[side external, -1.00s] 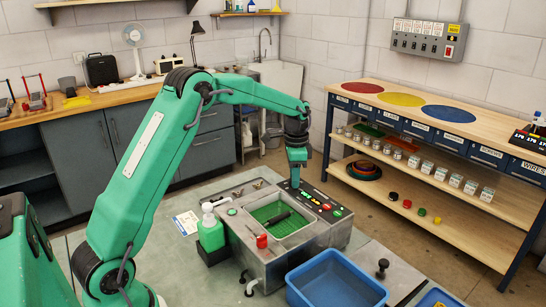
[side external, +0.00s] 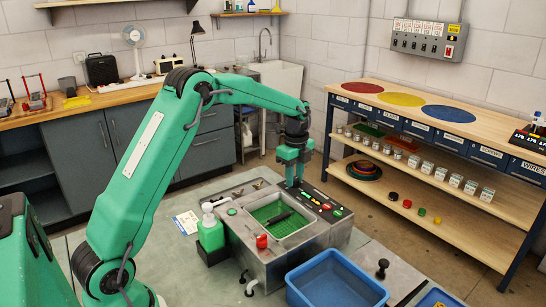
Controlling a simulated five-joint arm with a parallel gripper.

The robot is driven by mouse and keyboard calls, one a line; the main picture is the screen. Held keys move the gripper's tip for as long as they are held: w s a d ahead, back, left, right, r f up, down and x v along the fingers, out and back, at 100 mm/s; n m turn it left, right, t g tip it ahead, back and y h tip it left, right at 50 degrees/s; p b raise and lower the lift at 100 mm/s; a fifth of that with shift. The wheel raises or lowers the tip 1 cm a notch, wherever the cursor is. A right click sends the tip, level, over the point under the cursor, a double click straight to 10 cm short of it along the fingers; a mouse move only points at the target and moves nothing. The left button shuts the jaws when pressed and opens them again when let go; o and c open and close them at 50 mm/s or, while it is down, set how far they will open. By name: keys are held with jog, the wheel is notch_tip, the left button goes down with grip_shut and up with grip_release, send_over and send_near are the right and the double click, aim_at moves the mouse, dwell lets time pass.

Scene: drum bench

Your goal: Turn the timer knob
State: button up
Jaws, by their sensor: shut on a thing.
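The grey metal machine (side external: 275,262) stands on the bench and has a dark control panel (side external: 330,213) along its right side. My gripper (side external: 294,182) points straight down at the far end of this panel. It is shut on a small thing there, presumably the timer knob. The fingers hide it, so its shape and angle cannot be seen. Several small coloured buttons or lamps (side external: 327,206) line the panel beside the gripper. A green-lined basin (side external: 280,220) with a dark rod across it lies left of the panel.
A green pump bottle (side external: 210,231) stands left of the machine. A red part (side external: 262,241) sits at its front edge. A blue tub (side external: 335,283) and a black knob-like piece (side external: 382,268) lie in front. A wooden shelf bench (side external: 440,150) stands to the right.

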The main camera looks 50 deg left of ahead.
aim_at(295, 179)
jog(key=shift+r+m, duration=0.1)
jog(key=shift+m, duration=0.4)
jog(key=o, duration=1)
jog(key=shift+c, duration=0.2)
notch_tip(295, 179, up, 8)
jog(key=shift+f, duration=0.25)
jog(key=shift+r, duration=0.15)
jog(key=shift+d+r, duration=0.1)
